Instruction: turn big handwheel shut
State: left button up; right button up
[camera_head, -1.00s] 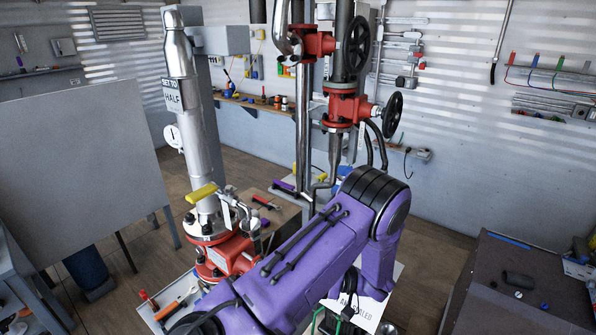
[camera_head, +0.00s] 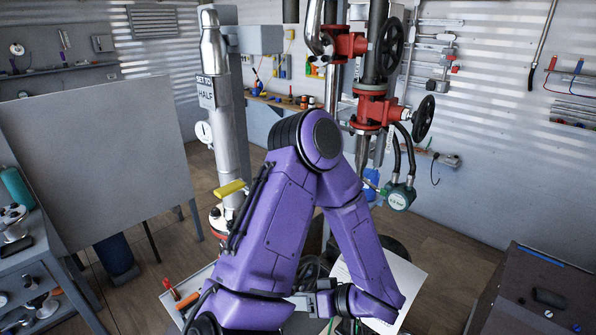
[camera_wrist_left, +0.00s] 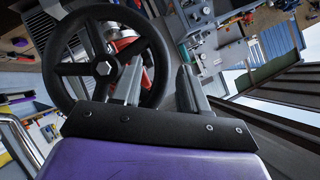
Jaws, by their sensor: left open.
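In the left wrist view a large black handwheel (camera_wrist_left: 103,68) with spokes and a hex nut at its hub fills the upper left. Red metal shows behind it. My left gripper (camera_wrist_left: 162,68) is open there. One grey finger shows through the wheel's opening and the other stands outside the right part of the rim, so the rim appears between them. I cannot tell whether they touch it. In the head view my purple left arm hides the gripper's fingers. Two black handwheels, an upper one (camera_head: 391,46) and a lower one (camera_head: 423,118), sit on red valves at the back.
A steel pipe (camera_head: 215,45) with a sign reading "SET TO HALF" (camera_head: 206,92) and a yellow lever (camera_head: 230,187) stands left of my arm. A grey panel (camera_head: 95,150) stands further left. A dark bench (camera_head: 535,290) is at lower right. Open floor (camera_head: 450,240) lies between.

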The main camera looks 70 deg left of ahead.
pick_arm(q)
jog(key=shift+s+f+n+t, duration=0.2)
jog(key=shift+f+n+t, duration=0.05)
jog(key=shift+n+t, duration=0.05)
jog(key=shift+s+a, duration=0.35)
jog(key=shift+a, duration=0.45)
jog(key=shift+s+a, duration=0.3)
jog(key=shift+a, duration=0.45)
jog(key=shift+d, duration=0.1)
grip_shut()
